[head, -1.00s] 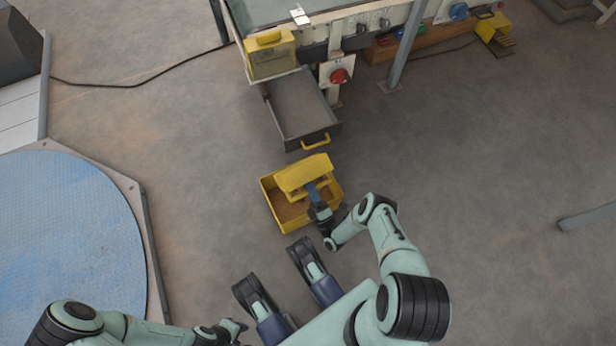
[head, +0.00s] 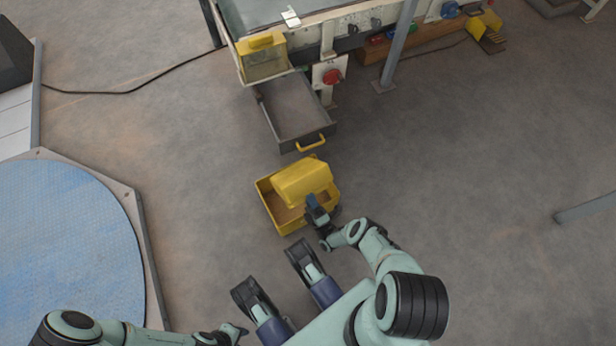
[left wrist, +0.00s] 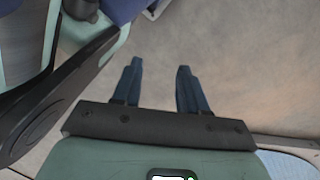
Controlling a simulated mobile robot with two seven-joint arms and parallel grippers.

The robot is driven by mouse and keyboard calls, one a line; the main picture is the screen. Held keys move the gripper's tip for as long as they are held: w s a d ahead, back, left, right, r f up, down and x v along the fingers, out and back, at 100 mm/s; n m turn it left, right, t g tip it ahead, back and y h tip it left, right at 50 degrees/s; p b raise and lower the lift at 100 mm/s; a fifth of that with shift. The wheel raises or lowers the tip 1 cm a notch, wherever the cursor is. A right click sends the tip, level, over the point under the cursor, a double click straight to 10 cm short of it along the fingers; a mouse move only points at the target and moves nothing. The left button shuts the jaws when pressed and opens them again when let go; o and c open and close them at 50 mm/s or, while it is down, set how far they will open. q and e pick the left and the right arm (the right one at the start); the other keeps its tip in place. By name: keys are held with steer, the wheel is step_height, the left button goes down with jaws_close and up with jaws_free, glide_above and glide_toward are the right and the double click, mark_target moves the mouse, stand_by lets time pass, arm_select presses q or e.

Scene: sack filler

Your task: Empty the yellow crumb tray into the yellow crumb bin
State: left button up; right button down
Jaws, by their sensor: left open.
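The yellow crumb tray (head: 301,179) is in the head view, tipped steeply above the yellow crumb bin (head: 264,201). Its broad outer face is turned to me, so its inside is hidden. The bin stands on the floor, with a brown layer visible in its open part; the tray hides much of the rest. My right gripper (head: 312,201) is shut on the tray at its near side, over the bin's right part. My left gripper (head: 241,331) is low at the left, empty and away from the bin. In the left wrist view its two dark blue fingers (left wrist: 158,88) are spread over bare floor.
A grey drawer (head: 295,107) with a yellow handle stands pulled out beyond the bin, under the machine. A red button (head: 332,76) is beside it. A round blue platform (head: 65,245) fills the left. Floor right of the bin is clear.

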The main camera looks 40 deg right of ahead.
arm_select(q)
steer(key=shift+w, duration=0.1)
steer(key=w+d+r+t+p, duration=0.1)
steer(key=w+r+t+p, duration=0.3)
steer(key=w+r+p, duration=0.5)
arm_select(e)
steer(key=r+g+b, duration=0.1)
steer(key=g+b, duration=0.1)
steer(key=b, duration=0.1)
steer(key=shift+r, duration=0.35)
steer(key=shift+r+g+p, duration=0.45)
steer(key=shift+g+p, duration=0.25)
steer(key=shift+p, duration=0.4)
steer(key=g+p, duration=0.2)
steer(key=p, duration=0.1)
steer(key=shift+r+p, duration=0.4)
arm_select(q)
steer(key=s+d+r+m+g+h, duration=0.1)
steer(key=s+d+r+g, duration=0.1)
steer(key=s+d+r, duration=0.3)
steer(key=shift+s+r+m, duration=0.2)
steer(key=shift+r+m, duration=0.1)
steer(key=shift+r, duration=0.5)
arm_select(e)
steer(key=shift+f+y, duration=0.2)
steer(key=shift+y, duration=0.1)
